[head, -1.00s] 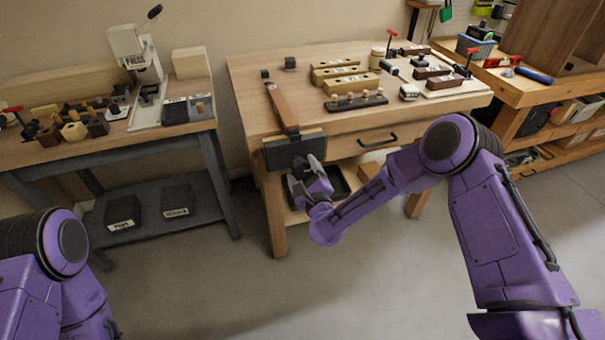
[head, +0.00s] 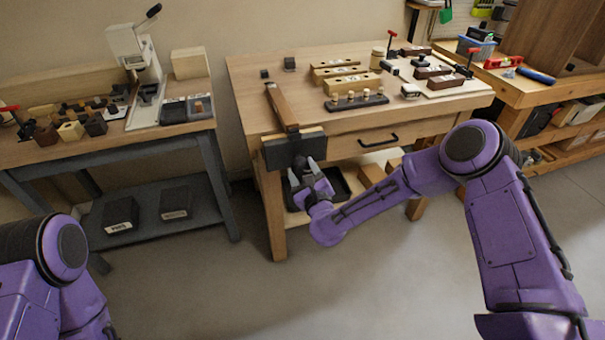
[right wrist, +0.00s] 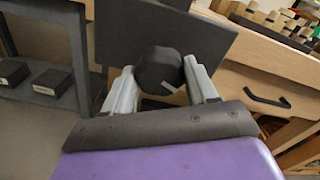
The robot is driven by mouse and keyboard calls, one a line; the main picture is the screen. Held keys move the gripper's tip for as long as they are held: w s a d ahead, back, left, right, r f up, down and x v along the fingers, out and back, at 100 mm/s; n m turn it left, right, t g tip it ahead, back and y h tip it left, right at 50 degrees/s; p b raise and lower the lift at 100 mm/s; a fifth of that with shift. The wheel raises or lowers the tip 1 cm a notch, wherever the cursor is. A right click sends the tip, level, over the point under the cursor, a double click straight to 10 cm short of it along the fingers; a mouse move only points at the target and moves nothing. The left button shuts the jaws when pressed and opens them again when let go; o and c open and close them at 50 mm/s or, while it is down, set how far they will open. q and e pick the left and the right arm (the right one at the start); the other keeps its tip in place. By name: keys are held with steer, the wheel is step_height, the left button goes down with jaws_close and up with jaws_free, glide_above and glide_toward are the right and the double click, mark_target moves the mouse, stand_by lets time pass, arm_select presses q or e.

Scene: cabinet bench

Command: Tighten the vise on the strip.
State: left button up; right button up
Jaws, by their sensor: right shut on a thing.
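The vise (head: 295,148) is a dark block on the front left of the middle bench. A long brown wooden strip (head: 282,107) runs back from it over the bench top. My right gripper (head: 305,170) is in front of the vise face. In the right wrist view my right gripper (right wrist: 163,85) is shut on a dark, faceted round knob (right wrist: 160,70) at the front of the vise jaw (right wrist: 165,35); one finger is on each side of it. The strip's clamped end is hidden by the vise jaw. My left gripper is outside the views.
A drawer handle (head: 378,141) sticks out right of the vise. A dark tray (head: 335,185) lies on the shelf below. Wooden blocks, a peg rack (head: 356,101) and clamps stand farther back. The floor in front is clear.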

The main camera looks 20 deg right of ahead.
steer(key=shift+f+m+b, duration=0.2)
steer(key=shift+m+b, duration=1.05)
steer(key=shift+m, duration=0.25)
steer(key=shift+r, duration=0.1)
